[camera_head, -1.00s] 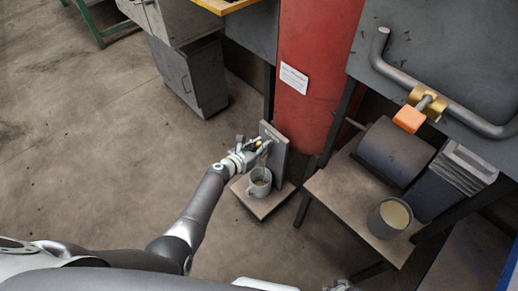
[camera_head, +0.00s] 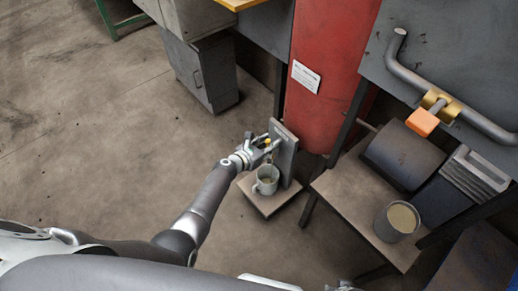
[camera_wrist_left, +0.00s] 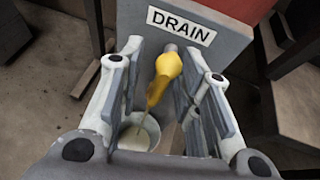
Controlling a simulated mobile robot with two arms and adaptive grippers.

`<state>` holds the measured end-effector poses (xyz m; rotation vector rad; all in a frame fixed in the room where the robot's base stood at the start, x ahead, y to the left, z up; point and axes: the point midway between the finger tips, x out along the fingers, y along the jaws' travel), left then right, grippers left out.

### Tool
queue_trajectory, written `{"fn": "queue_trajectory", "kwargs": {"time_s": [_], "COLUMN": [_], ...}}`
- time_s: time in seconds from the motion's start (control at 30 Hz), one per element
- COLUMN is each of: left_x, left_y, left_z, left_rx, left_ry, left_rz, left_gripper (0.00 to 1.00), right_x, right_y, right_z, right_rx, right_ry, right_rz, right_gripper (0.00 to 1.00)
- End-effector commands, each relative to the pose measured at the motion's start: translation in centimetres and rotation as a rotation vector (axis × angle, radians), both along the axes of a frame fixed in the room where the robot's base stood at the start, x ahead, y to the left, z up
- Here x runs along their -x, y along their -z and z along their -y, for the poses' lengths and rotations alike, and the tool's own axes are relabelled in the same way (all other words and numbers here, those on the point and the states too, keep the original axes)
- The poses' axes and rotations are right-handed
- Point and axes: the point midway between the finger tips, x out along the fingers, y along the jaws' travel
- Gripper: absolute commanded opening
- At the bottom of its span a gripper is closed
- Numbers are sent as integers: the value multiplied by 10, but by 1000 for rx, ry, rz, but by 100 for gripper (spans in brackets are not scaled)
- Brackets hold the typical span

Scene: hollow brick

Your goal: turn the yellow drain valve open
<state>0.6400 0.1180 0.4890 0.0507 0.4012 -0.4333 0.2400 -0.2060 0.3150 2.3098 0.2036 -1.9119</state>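The yellow drain valve (camera_wrist_left: 166,70) sticks out from a grey upright plate (camera_wrist_left: 235,50) under a DRAIN label (camera_wrist_left: 181,26). In the head view the valve (camera_head: 267,142) is a small yellow spot at my left gripper (camera_head: 266,146). In the left wrist view my left gripper (camera_wrist_left: 163,95) is open, with its fingers on either side of the valve. The valve's handle slants down and left between them; I cannot tell whether a finger touches it. A small grey part at the head view's bottom edge may be my right gripper (camera_head: 345,288).
The mug stands on a small low shelf (camera_head: 254,200). A red cylinder (camera_head: 325,100) rises behind the plate. To the right, a table (camera_head: 345,205) holds a grey pot (camera_head: 397,221). The floor to the left is clear.

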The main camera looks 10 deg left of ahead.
Motion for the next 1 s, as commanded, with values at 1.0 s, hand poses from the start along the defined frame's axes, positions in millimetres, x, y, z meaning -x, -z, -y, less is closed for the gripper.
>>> {"fn": "queue_trajectory", "kwargs": {"time_s": [1.0], "left_x": [96], "left_y": [-45], "left_z": [-47], "left_rx": [-1], "left_ry": [-1], "left_rz": [-1], "left_gripper": [32], "right_x": [2], "right_y": [1], "right_z": [1], "right_rx": [2], "right_ry": [0], "right_rz": [-3], "right_gripper": [30]}}
